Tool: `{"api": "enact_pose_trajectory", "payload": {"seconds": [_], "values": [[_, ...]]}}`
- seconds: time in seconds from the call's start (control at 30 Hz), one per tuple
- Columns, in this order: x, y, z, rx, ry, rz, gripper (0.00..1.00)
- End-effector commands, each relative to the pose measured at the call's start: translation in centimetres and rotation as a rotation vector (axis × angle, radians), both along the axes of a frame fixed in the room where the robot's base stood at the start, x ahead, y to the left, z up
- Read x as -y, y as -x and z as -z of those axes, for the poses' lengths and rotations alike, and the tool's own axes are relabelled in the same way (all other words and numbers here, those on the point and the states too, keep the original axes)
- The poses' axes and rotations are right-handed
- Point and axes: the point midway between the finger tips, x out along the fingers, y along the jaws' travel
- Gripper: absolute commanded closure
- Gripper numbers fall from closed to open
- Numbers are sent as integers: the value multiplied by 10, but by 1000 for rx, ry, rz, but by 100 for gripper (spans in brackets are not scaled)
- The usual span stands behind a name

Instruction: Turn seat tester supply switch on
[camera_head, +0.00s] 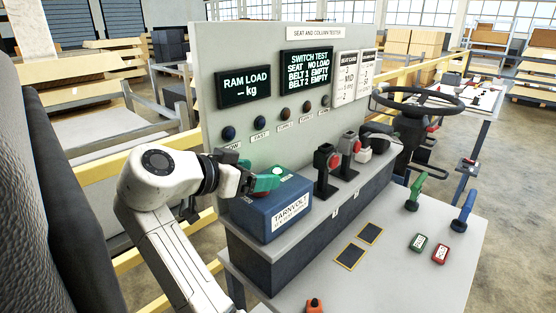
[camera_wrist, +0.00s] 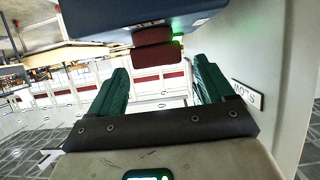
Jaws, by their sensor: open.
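The blue supply box (camera_head: 272,211), labelled TARNVOLT, sits on the dark plinth in front of the tester panel. It also shows at the top of the wrist view (camera_wrist: 205,17). A dark red switch part (camera_wrist: 152,54) sticks out from the box there, with a green glow beside it.
The grey tester panel (camera_head: 232,135) rises close behind the gripper, with lit displays and a row of knobs. Green and red handsets (camera_head: 418,243) lie on the grey table (camera_head: 400,285).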

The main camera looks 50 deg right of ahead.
Motion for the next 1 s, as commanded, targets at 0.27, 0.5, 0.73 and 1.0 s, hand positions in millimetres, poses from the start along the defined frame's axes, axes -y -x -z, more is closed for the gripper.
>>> {"api": "enact_pose_trajectory", "payload": {"seconds": [0.27,0.5,0.73,1.0], "values": [[-5,26,-49,7,0,2,19],[-12,65,-83,6,0,0,19],[-19,108,-103,5,-1,1,19],[-25,135,-115,1,0,0,19]]}}
